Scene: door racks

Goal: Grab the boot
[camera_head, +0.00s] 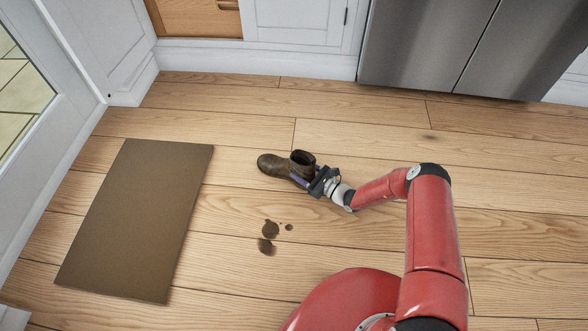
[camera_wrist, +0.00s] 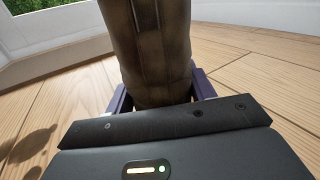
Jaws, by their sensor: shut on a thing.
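A dark brown boot (camera_head: 275,164) stands upright on the wooden floor, right of the mat, with its toe pointing left and its opening up. My gripper (camera_head: 306,179) is at the boot from the lower right, its purple fingers shut on it near the heel and shaft. In the wrist view the boot (camera_wrist: 152,60) fills the middle, between the two purple fingers of my gripper (camera_wrist: 160,88). The fingertips are partly hidden by the boot and the gripper body.
A flat brown mat (camera_head: 140,215) lies on the floor to the left, near a white door. Dark stains (camera_head: 269,232) mark the floor below the boot. White cabinets (camera_head: 290,22) and a steel fridge (camera_head: 430,45) stand along the back. The floor around the boot is otherwise clear.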

